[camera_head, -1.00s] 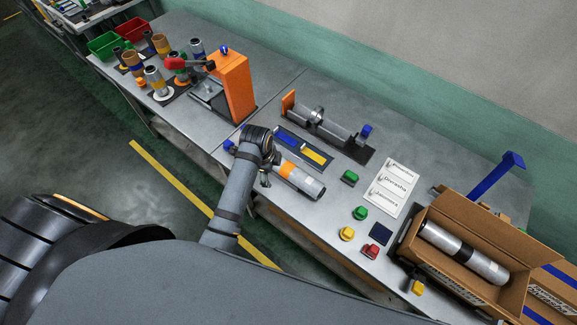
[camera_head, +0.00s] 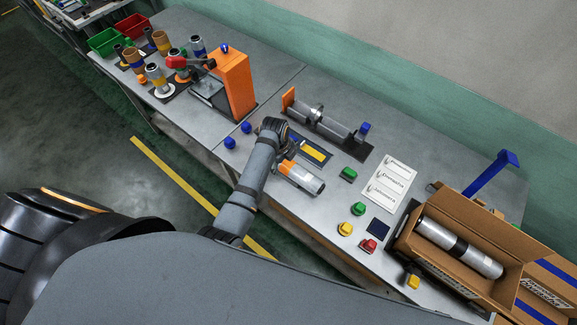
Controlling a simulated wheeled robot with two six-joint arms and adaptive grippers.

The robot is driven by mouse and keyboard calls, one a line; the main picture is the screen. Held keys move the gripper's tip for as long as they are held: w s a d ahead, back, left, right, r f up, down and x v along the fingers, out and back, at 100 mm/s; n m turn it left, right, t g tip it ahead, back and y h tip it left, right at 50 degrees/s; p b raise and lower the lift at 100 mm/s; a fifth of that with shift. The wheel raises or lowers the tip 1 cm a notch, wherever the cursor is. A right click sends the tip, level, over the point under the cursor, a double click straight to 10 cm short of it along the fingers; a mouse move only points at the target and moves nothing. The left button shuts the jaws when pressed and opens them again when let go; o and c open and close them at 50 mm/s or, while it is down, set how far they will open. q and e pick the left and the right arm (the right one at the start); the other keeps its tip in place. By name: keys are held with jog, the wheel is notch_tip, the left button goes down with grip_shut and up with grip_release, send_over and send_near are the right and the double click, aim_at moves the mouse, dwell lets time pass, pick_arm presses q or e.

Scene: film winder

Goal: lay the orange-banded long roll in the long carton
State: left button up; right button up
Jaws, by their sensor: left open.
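The orange-banded long roll (camera_head: 302,177) lies on the bench, grey and white with an orange band near its left end. My left gripper (camera_head: 287,156) is at the roll's left end, partly hidden by its own arm; it is open, and I cannot tell whether it touches the roll. The long carton (camera_head: 412,243) stands open at the right of the bench. A grey roll with a dark band (camera_head: 459,247) lies in it. My right gripper does not show.
A winder with an orange end plate (camera_head: 289,98) stands behind the roll. An orange press (camera_head: 235,82) and several short rolls are at the left. Blue balls (camera_head: 229,142), coloured buttons (camera_head: 358,208) and a label card (camera_head: 390,183) lie on the bench. A blue arm (camera_head: 492,174) rises behind the carton.

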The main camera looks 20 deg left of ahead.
aim_at(287, 164)
pick_arm(q)
jog(key=shift+w+d+f+p, duration=0.1)
jog(key=shift+w+f+p, duration=0.1)
jog(key=shift+f, duration=0.55)
jog(key=shift+w+d+f+p, duration=0.1)
jog(key=shift+f+p, duration=0.05)
jog(key=shift+f, duration=0.6)
jog(key=shift+w+d+f+p, duration=0.1)
jog(key=shift+w+f+p, duration=0.1)
jog(key=shift+f, duration=0.55)
jog(key=shift+r, duration=0.1)
jog(key=c, duration=1.7)
